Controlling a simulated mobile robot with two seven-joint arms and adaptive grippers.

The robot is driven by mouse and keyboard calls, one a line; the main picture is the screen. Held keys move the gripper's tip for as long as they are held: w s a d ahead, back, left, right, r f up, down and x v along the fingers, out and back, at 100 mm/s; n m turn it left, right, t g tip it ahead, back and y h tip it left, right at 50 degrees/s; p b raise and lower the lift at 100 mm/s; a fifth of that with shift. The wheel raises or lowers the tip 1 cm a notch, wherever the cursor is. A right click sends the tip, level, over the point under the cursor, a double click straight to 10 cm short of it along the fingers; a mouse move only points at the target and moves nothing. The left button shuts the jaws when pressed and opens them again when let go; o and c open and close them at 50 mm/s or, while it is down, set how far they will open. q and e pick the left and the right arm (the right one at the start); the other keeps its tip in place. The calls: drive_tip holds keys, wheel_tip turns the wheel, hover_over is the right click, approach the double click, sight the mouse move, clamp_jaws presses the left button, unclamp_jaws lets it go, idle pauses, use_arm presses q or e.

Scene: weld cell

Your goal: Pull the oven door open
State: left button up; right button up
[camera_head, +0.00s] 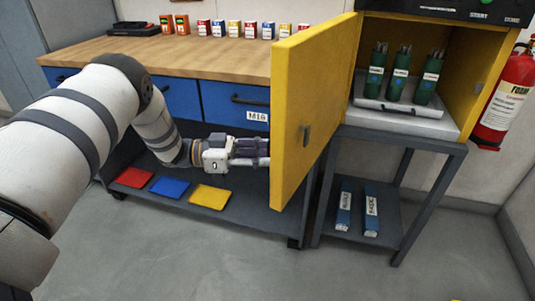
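The yellow oven (469,77) stands on a grey stand at the right. Its door (302,105) is swung wide open to the left, so the inside shows. Inside, several dark green canisters (401,79) stand on a pale shelf (400,112). A small dark latch or handle part (306,134) sits on the door face turned toward me. My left arm reaches in from the left, and its gripper (262,152) is at the door's left edge. The fingertips are partly hidden behind the door, so whether they touch it or grip anything cannot be told. My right gripper is not in view.
A wood-topped workbench (190,56) with blue drawers stands behind my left arm, with small boxes along its back. Red, blue and yellow mats lie on its lower shelf (150,199). A red fire extinguisher (505,95) is at the right. The front floor (330,275) is clear.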

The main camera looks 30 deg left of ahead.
use_arm(q)
drive_tip(key=v, duration=1.2)
